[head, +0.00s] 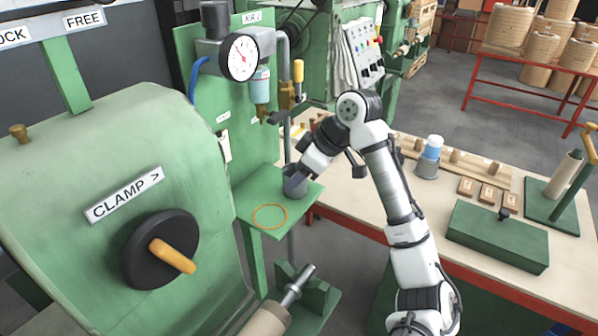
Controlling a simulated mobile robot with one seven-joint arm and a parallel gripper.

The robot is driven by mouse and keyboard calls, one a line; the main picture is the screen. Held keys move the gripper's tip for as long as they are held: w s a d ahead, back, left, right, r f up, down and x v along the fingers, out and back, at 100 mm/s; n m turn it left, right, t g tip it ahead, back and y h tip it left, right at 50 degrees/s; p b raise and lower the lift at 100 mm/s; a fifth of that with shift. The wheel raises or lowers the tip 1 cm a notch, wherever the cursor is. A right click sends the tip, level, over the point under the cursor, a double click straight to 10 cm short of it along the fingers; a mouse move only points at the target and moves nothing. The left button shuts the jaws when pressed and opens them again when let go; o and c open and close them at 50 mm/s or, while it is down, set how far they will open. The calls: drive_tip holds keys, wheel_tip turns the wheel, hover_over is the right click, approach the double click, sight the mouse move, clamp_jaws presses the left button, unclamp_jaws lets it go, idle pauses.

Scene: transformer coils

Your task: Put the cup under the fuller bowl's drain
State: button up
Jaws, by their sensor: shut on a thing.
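My gripper (293,178) is shut on a small grey cup (297,190) over the back right part of the green shelf (252,193). Whether the cup touches the shelf is hard to tell. An orange ring (270,217) is marked on the shelf, in front and to the left of the cup, with nothing in it. A bluish clear bowl (261,86) hangs on the green panel below the gauge, with a brass drain (262,110) under it. I cannot make out a second bowl or read the fill level.
A green machine with a black hand knob (160,250) fills the left. The workbench (375,198) at right holds a blue-topped container (432,148) and a green box (498,237).

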drive_tip(key=shift+f, duration=0.2)
drive_tip(key=o, duration=1)
drive_tip(key=shift+c, duration=0.2)
drive_tip(key=shift+r, duration=0.1)
drive_tip(key=v, duration=1.2)
drive_tip(key=shift+r+b, duration=0.15)
drive_tip(key=shift+b, duration=0.25)
drive_tip(key=shift+d, duration=0.1)
